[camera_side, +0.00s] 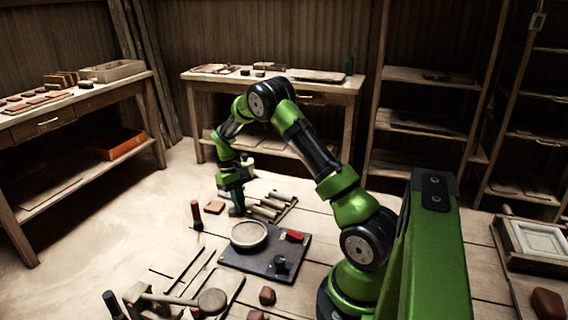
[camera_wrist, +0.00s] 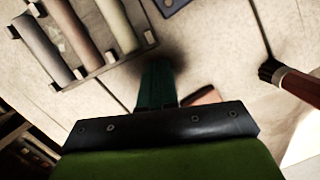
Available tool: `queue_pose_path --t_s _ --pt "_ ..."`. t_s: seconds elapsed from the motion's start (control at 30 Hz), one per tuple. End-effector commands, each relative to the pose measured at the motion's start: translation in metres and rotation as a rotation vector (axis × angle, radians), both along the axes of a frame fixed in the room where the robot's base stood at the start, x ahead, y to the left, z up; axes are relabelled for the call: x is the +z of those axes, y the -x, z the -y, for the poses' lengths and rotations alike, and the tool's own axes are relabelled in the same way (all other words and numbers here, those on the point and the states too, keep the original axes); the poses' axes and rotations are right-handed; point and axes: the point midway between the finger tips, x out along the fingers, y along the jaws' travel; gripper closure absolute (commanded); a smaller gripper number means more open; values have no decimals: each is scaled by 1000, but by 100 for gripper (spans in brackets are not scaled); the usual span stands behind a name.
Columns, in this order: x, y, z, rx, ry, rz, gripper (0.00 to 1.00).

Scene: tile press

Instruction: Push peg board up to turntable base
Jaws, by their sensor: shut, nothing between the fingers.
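The peg board (camera_side: 287,212), a wooden rack holding several clay-coloured and grey rolls, lies on the floor behind the turntable base (camera_side: 292,251). The base is a dark flat plate carrying a pale round disc; a gap shows between it and the rack. In the wrist view the peg board's edge (camera_wrist: 110,64) is at the upper left, and a corner of the turntable base (camera_wrist: 172,5) is at the top. My gripper (camera_side: 237,211) is shut, pointing down near the floor at the peg board's left end. In the wrist view its fingers (camera_wrist: 157,80) appear beside the rack, with contact unclear.
A reddish tile (camera_side: 214,206) lies just left of my gripper, partly hidden behind it in the wrist view. Long tools (camera_side: 180,268) lie in front. Bare floor extends left.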

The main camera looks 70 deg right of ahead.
Motion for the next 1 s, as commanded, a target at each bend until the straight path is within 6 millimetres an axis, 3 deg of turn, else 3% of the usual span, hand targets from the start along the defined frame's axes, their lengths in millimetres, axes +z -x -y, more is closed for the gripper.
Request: queue_pose_path --t_s 1.0 --pt "0 27 -13 0 0 0 100"
